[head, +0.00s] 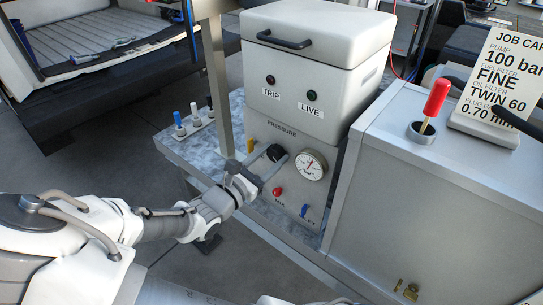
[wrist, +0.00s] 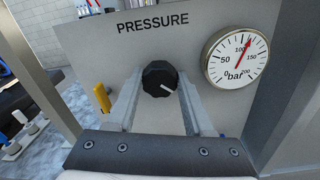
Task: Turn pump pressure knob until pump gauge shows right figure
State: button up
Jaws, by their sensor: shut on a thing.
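The black pressure knob (wrist: 159,78) sits on the grey pump panel under the word PRESSURE; its white mark points to the lower right. My gripper (wrist: 160,88) has one finger on each side of the knob and is shut on it. In the head view my gripper (head: 262,165) reaches the knob (head: 276,152) from the left. The round white pump gauge (wrist: 236,57), marked in bar, is right of the knob; it also shows in the head view (head: 309,165). Its red needle points up and right, a little past the 100 mark.
A job card (head: 501,75) at the right reads PUMP 100 bar. A red knob (head: 278,191) and a blue lever (head: 305,210) sit below the gauge. A yellow part (wrist: 102,98) is left of the knob. A grey cabinet (head: 440,190) with a red-handled lever (head: 436,98) stands at right.

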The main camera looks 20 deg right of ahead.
grip_shut()
jog(key=shift+r+p, duration=0.15)
jog(key=shift+p, duration=0.25)
jog(key=shift+r+n+p, duration=0.15)
jog(key=shift+n+p, duration=0.55)
jog(key=shift+p, duration=0.2)
jog(key=shift+n+p, duration=0.6)
jog(key=shift+p, duration=0.6)
jog(key=n+p, duration=0.3)
jog(key=shift+p, duration=0.4)
jog(key=shift+f+n+p, duration=0.25)
jog(key=shift+n+p, duration=0.15)
jog(key=shift+n, duration=0.1)
